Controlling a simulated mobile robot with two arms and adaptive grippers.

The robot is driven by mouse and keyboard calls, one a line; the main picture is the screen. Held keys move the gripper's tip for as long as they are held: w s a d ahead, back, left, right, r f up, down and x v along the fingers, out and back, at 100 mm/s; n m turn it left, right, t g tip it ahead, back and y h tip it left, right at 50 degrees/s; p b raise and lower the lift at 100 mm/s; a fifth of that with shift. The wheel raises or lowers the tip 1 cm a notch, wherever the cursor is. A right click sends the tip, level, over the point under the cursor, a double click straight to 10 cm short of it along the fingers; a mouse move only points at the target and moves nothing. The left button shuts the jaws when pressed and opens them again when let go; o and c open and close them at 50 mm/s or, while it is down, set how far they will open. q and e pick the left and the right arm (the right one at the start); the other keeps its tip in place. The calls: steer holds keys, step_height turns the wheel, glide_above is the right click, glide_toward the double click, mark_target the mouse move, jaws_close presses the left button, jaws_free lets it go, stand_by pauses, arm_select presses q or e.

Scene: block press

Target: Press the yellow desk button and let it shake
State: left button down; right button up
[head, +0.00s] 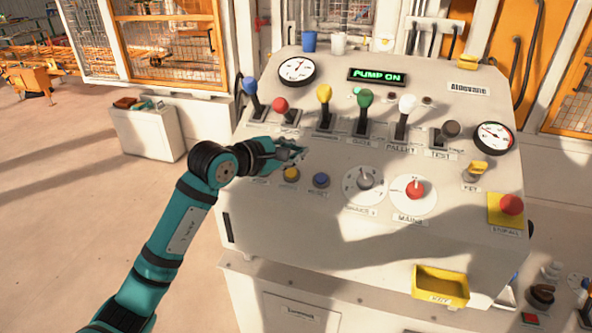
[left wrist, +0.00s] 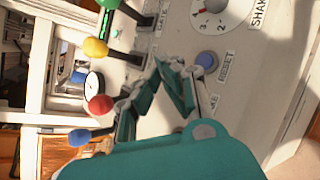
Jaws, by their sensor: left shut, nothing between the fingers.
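The yellow desk button (head: 291,174) sits low on the sloped panel, left of a blue button (head: 321,180). My left gripper (head: 298,154) is shut and empty. It is over the panel just above the yellow button in the head view, and whether it touches the panel is not clear. In the left wrist view the blue button (left wrist: 207,60) shows beside my fingers, with a label that reads RESET. The yellow button is not clearly visible there. A dial (left wrist: 212,8) labelled SHAKE is partly in that view. My right gripper is not in view.
A row of levers with coloured knobs, including a red knob (head: 280,104) and a yellow knob (head: 324,93), stands behind my gripper. A green display (head: 377,76) reads PUMP ON. Two dials, a red stop button (head: 511,204) and a yellow tray (head: 440,286) are to the right.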

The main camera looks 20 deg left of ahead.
arm_select(q)
steer(key=shift+w+a+r+y, duration=0.15)
steer(key=shift+a+r+y, duration=0.15)
steer(key=shift+a+y, duration=0.25)
steer(key=shift+w+a+r+y, duration=0.15)
steer(key=shift+a+r+y, duration=0.15)
steer(key=shift+a, duration=0.3)
steer(key=shift+f, duration=0.1)
steer(key=b, duration=0.4)
glide_above(291, 173)
steer(key=s, duration=0.3)
steer(key=f, duration=0.7)
steer(key=shift+w+d, duration=0.25)
steer(key=shift+w+f+b, duration=0.3)
steer(key=shift+f+b, duration=0.2)
steer(key=shift+b, duration=0.15)
